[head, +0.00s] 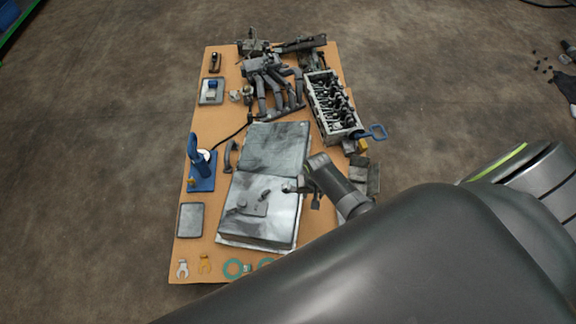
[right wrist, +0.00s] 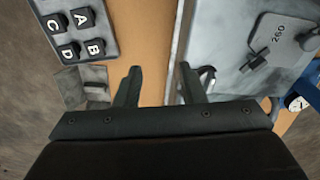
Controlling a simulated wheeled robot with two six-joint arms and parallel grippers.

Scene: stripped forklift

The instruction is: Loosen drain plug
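A grey metal pan (head: 230,232) lies on the orange-brown table, and its side also shows in the right wrist view (right wrist: 222,50). A small plate marked 260 (right wrist: 283,38) lies on it beside a dark wrench-like part (right wrist: 254,60). My right gripper (head: 302,195) is at the pan's right edge; in the right wrist view its two fingers (right wrist: 158,72) stand apart with bare table between them. A small shiny rounded part (right wrist: 208,74) shows at the pan's edge, partly hidden by one finger; I cannot tell if it is the drain plug. My left gripper is not in view.
A cylinder block (head: 334,106) with a blue handle (head: 376,132) stands at the table's right. A board with lettered keys (right wrist: 78,28) lies near the gripper. A blue stand (head: 199,165) and a grey tray (head: 191,219) are at the left.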

